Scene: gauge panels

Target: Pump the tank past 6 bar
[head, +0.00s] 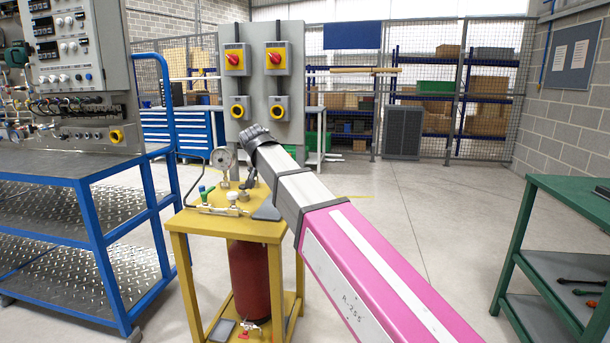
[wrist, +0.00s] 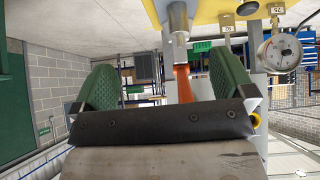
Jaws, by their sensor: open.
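The yellow stand (head: 205,222) carries a round pressure gauge (head: 222,158), which also shows large in the wrist view (wrist: 282,52); its reading is too small to tell. A red tank (head: 249,278) stands under the top. In the wrist view, an orange-red handle (wrist: 183,83) on a silver rod (wrist: 178,20) appears between my gripper's fingers, nearer the right one. My gripper (wrist: 163,65) is open with green pads, and a gap shows on both sides of the handle. In the head view my arm hides the handle and most of the gripper.
Small valves (head: 232,198) sit on the stand's top. A blue-framed bench (head: 60,162) with an instrument panel (head: 75,60) is at left. A grey switch cabinet (head: 262,60) stands behind, and a green bench (head: 575,190) is at right. The floor between is clear.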

